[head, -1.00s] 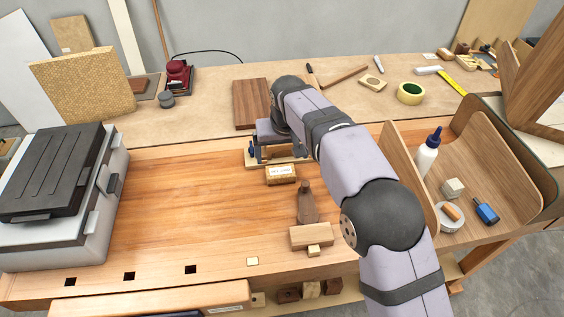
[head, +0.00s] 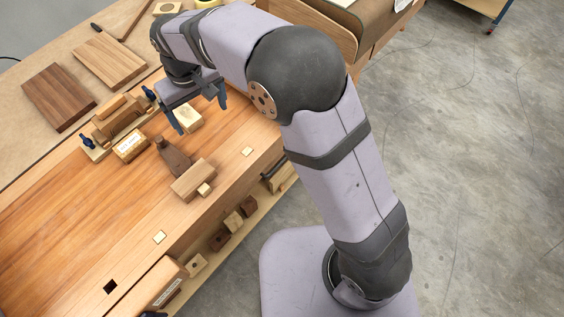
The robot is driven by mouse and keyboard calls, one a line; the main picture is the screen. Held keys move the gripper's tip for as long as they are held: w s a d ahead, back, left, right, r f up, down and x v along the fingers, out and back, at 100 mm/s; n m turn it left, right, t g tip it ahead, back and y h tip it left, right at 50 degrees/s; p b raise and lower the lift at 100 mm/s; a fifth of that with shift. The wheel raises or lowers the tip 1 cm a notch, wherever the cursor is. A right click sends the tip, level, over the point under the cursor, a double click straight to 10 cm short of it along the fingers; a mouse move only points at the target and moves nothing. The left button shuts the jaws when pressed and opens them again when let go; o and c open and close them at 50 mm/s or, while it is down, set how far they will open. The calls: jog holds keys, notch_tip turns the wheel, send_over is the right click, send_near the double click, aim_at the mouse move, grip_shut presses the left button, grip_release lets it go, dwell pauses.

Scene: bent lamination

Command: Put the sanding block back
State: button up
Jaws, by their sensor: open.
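My gripper (head: 198,113) is open, with its two dark blue fingers pointing down and spread apart. A pale block (head: 188,119) shows between and just behind the fingers, low on the bench; whether they touch it I cannot tell. A tan block with a white label (head: 130,146) lies further left, in front of the bending form (head: 119,118). The label is too small to read, and I cannot tell for sure which of these two is the sanding block. The form stands on a pale base with blue clamps at its ends.
A dark wooden tool (head: 173,157) and a light wooden block (head: 194,180) lie in front of my gripper. A dark board (head: 58,97) and a lighter board (head: 110,57) lie behind the form. The bench's left part is clear. Several small blocks sit on a lower shelf (head: 232,230).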

jog(key=s+d+f+m, duration=0.1)
jog(key=s+d, duration=0.4)
jog(key=d, duration=0.5)
jog(key=s+d+f+m, duration=0.1)
jog(key=s+d+m, duration=0.2)
jog(key=s+d, duration=0.3)
jog(key=s+d+f+m+g, duration=0.1)
jog(key=s+d, duration=0.5)
jog(key=d, duration=0.8)
jog(key=shift+s+d+f+m+h, duration=0.2)
jog(key=shift+f+m+h, duration=0.1)
jog(key=shift+f+m, duration=0.35)
jog(key=shift+a+r, duration=0.1)
